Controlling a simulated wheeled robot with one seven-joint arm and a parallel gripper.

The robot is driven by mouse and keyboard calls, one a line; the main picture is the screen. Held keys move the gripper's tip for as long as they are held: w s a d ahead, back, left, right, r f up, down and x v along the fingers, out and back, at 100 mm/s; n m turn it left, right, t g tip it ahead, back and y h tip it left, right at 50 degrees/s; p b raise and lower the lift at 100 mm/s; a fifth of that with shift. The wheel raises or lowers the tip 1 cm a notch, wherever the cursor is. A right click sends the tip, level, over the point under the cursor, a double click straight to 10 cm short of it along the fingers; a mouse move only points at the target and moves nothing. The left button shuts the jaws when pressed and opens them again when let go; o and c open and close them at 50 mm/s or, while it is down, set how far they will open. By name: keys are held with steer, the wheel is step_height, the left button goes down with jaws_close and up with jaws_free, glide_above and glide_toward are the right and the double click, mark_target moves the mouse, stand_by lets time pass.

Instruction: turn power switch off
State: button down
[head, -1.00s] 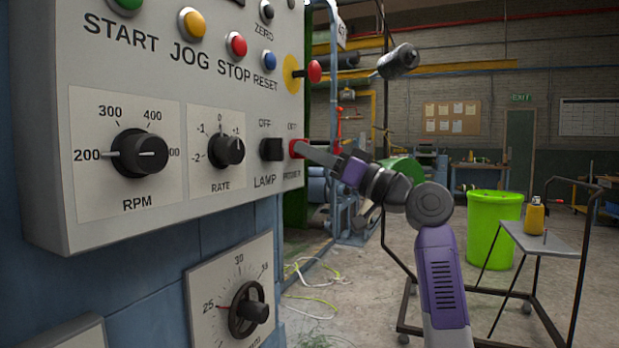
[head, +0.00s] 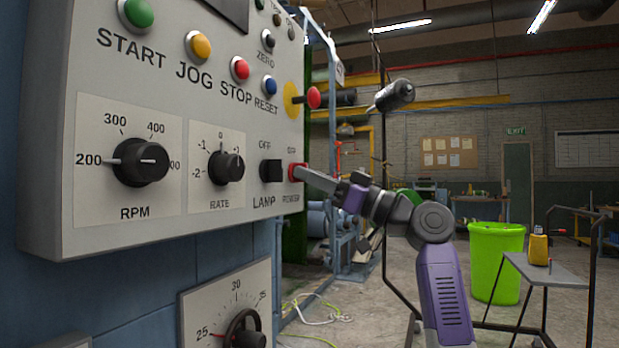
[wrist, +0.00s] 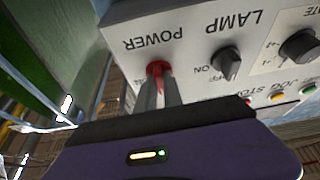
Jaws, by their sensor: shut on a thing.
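The red POWER switch (head: 292,170) sits at the lower right corner of the pale control panel (head: 60,150). In the wrist view, where the panel appears upside down, the red power switch (wrist: 156,68) shows at the tips of my fingers, with part of it between them. My gripper (head: 303,173) reaches in from the right and is shut on the power switch; its fingers also show in the wrist view (wrist: 160,90). The fingers partly cover the switch, so I cannot tell its position.
The black LAMP switch (head: 271,171) is just left of the power switch. The red emergency knob (head: 313,98) sticks out above. The RPM knob (head: 140,158) and RATE knob (head: 226,166) are further left. A green bin (head: 496,265) and a small table (head: 548,270) stand at right.

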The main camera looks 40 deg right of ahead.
steer(key=c, duration=1.5)
jaws_free()
steer(key=shift+p+v, duration=0.35)
steer(key=shift+v, duration=3.55)
